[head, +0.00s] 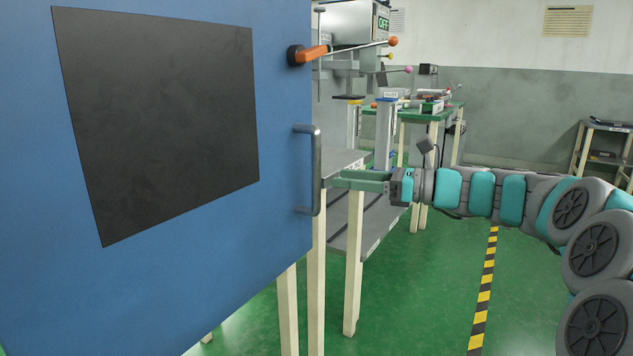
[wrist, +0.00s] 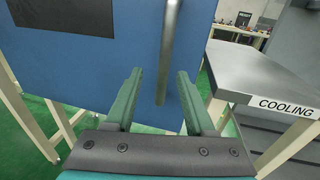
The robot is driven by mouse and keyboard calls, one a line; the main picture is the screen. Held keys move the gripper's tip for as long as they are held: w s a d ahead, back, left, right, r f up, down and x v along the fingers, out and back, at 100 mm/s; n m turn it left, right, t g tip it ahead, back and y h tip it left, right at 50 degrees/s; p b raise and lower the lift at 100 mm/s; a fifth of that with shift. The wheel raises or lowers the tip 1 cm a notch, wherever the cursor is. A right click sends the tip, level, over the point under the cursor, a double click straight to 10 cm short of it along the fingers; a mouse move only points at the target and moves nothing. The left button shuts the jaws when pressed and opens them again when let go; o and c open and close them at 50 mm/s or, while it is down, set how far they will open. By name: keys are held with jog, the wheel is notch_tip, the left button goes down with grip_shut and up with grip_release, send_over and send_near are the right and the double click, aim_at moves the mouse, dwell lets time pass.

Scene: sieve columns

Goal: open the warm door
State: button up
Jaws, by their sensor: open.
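A blue door (head: 200,225) with a dark square panel (head: 160,120) fills the left of the head view. A grey vertical bar handle (head: 316,170) stands near its right edge. In the wrist view my gripper (wrist: 160,80) is open, and the handle (wrist: 168,50) lies in line with the gap between the fingers. I cannot tell whether they touch it. The door looks shut, though its far edge is hidden.
A grey table marked COOLING (wrist: 265,75) stands close right of the fingers. Behind are a green-topped bench (head: 440,108) and a shelf (head: 600,145) at the far right. Green floor (head: 420,290) with a striped line (head: 484,290) is clear.

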send_over(316, 206)
jog(key=w, duration=0.1)
jog(key=shift+r+b, duration=0.15)
jog(key=shift+b, duration=0.3)
grip_shut()
dwell(0.4)
dwell(1.0)
